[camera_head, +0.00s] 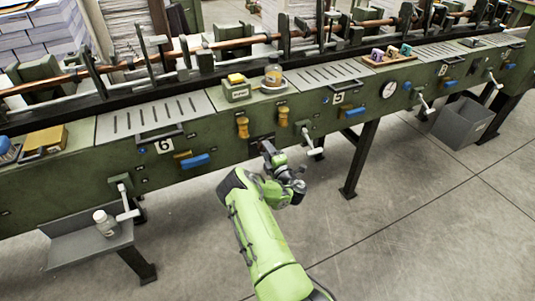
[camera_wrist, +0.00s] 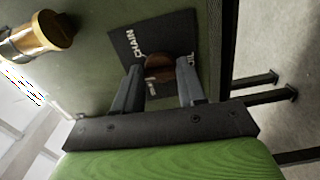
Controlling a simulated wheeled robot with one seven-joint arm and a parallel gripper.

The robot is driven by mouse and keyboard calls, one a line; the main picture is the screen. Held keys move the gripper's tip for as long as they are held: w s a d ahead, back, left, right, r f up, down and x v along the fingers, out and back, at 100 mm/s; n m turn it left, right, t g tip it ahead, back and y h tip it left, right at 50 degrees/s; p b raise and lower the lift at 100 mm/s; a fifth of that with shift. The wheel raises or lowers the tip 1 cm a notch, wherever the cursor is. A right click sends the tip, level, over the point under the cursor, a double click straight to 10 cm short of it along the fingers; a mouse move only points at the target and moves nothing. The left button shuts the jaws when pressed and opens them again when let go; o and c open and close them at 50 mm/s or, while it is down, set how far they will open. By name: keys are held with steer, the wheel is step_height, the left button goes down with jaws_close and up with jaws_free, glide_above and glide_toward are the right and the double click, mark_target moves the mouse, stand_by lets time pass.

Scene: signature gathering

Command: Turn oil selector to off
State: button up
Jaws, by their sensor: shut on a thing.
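The oil selector is a round brown knob (camera_wrist: 159,66) on a black plate (camera_wrist: 123,42) on the green machine's front panel. White lettering on the plate reads "CHAIN" on the left; other lettering on the right and below is partly hidden. My gripper (camera_wrist: 160,77) has one finger on each side of the knob and is shut on it. In the head view my gripper (camera_head: 267,149) is at the panel, below two amber handles, and hides most of the selector. The knob's exact pointing direction cannot be told.
Two amber handles (camera_head: 242,127) (camera_head: 282,116) hang just above my gripper; one brass-ended handle (camera_wrist: 53,30) shows close by in the wrist view. A white-handled crank (camera_head: 314,151) is to the right. Blue handles (camera_head: 195,161) and a grey tray (camera_head: 88,238) are left. The floor in front is clear.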

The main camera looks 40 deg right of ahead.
steer(key=shift+n, duration=0.4)
steer(key=shift+f, duration=0.1)
steer(key=o, duration=1.1)
steer(key=shift+c, duration=0.2)
